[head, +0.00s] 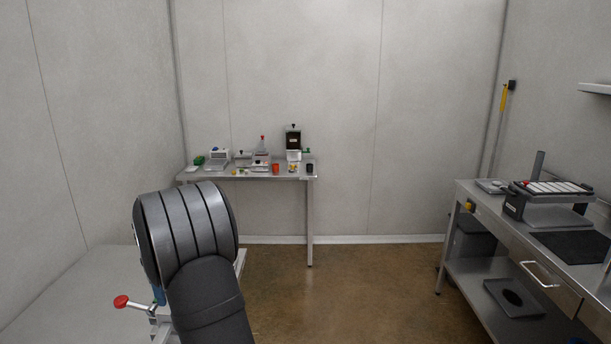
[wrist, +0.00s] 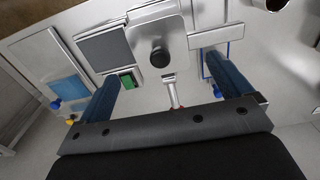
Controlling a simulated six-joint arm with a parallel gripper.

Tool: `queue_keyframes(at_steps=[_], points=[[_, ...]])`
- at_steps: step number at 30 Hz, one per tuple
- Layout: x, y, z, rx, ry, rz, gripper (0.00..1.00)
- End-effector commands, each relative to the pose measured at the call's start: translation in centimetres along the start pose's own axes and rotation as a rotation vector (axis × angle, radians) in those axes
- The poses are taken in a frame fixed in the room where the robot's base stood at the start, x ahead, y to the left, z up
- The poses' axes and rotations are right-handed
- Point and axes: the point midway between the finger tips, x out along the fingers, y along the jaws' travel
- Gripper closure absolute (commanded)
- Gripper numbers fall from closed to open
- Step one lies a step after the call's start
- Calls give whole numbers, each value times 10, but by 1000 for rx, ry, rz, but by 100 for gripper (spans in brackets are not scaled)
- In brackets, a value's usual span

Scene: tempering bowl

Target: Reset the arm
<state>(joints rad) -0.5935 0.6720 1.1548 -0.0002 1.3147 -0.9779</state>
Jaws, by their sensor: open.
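My gripper (wrist: 162,72) shows in the wrist view with its two blue fingers spread wide apart. It is open, and I see nothing held between the fingers. Below and between them is a work surface with a plate bearing a round black knob (wrist: 160,56). A grey square pad (wrist: 104,48) and a small green item (wrist: 128,80) lie near the left finger.
A far table (head: 245,175) against the back wall holds several small items, including a red cup (head: 276,168) and a black-and-white dispenser (head: 293,143). A steel bench (head: 465,190) stands at right. A red-knobbed lever (head: 121,302) is beside my arm. The middle floor is clear.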

Motion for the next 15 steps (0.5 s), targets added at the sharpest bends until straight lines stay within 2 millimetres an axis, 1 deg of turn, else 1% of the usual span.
queue_keyframes(at_steps=[1,3,8,9,12,15], points=[[11,0,0,0,-2,-3,4],[25,-1,0,0,-2,-3,4],[58,-1,0,0,-2,-3,4],[53,0,0,0,2,3,4],[28,1,-1,0,4,6,4],[9,1,0,0,3,5,4]])
